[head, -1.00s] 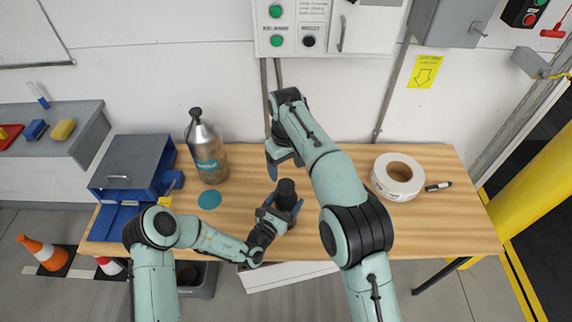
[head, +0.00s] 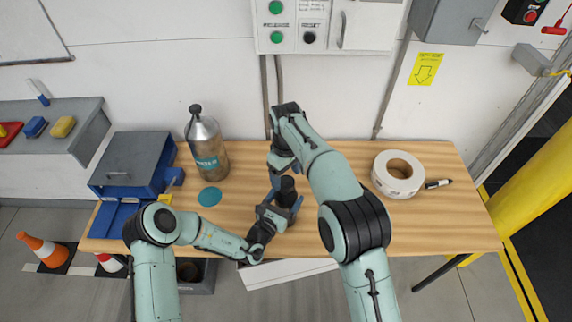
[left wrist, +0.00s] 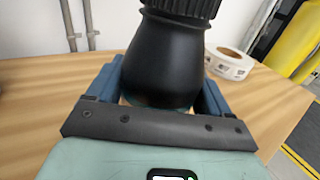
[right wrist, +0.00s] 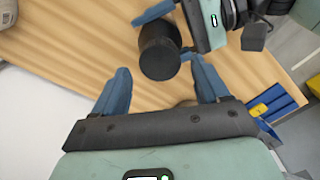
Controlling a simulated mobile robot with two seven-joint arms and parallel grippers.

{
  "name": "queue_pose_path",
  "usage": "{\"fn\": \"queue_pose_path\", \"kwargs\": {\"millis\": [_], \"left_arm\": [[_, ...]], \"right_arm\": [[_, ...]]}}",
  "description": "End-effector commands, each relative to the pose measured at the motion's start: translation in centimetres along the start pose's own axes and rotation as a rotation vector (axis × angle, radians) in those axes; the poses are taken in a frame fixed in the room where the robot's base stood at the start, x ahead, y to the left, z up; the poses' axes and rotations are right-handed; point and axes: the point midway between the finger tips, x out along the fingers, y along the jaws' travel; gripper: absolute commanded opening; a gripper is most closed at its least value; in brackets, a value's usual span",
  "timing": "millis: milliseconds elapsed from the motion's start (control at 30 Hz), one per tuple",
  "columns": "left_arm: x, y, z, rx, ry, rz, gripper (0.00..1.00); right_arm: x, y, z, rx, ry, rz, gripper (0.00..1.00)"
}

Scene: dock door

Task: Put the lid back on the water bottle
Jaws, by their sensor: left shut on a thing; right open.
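A black bottle (head: 287,191) stands upright near the front middle of the wooden table. The left wrist view shows its tapered body (left wrist: 163,65) and a ribbed black lid or collar (left wrist: 185,5), cut off by the top edge. I cannot tell whether that part is screwed tight. My left gripper (head: 278,212) is shut on the bottle, one blue finger on each side. My right gripper (head: 284,170) is open, above and just behind the bottle; in the right wrist view, the bottle's round dark top (right wrist: 160,60) lies just ahead between the fingertips. No loose lid shows.
A steel bottle (head: 207,150) with a black cap stands at the left, behind a flat teal disc (head: 209,197). A grey-and-blue box (head: 130,160) is at the table's left end. A tape roll (head: 397,175) and a marker (head: 438,184) lie right. The right front table is clear.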

Motion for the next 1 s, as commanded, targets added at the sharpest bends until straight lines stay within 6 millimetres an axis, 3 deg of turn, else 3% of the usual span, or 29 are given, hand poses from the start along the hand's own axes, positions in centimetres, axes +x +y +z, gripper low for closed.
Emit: {"fn": "queue_pose_path", "kwargs": {"millis": [233,567,600,767,1000], "left_arm": [[0.0,0.0,0.0,0.0,0.0,0.0,0.0],[0.0,0.0,0.0,0.0,0.0,0.0,0.0],[0.0,0.0,0.0,0.0,0.0,0.0,0.0],[0.0,0.0,0.0,0.0,0.0,0.0,0.0],[0.0,0.0,0.0,0.0,0.0,0.0,0.0]], "right_arm": [[2.7,0.0,0.0,0.0,0.001,-0.001,0.74],[3.1,0.0,0.0,0.0,0.001,0.0,0.74],[3.1,0.0,0.0,0.0,0.001,0.0,0.71],[3.1,0.0,0.0,0.0,0.001,0.0,0.19],[3.1,0.0,0.0,0.122,0.001,0.0,0.17]]}}
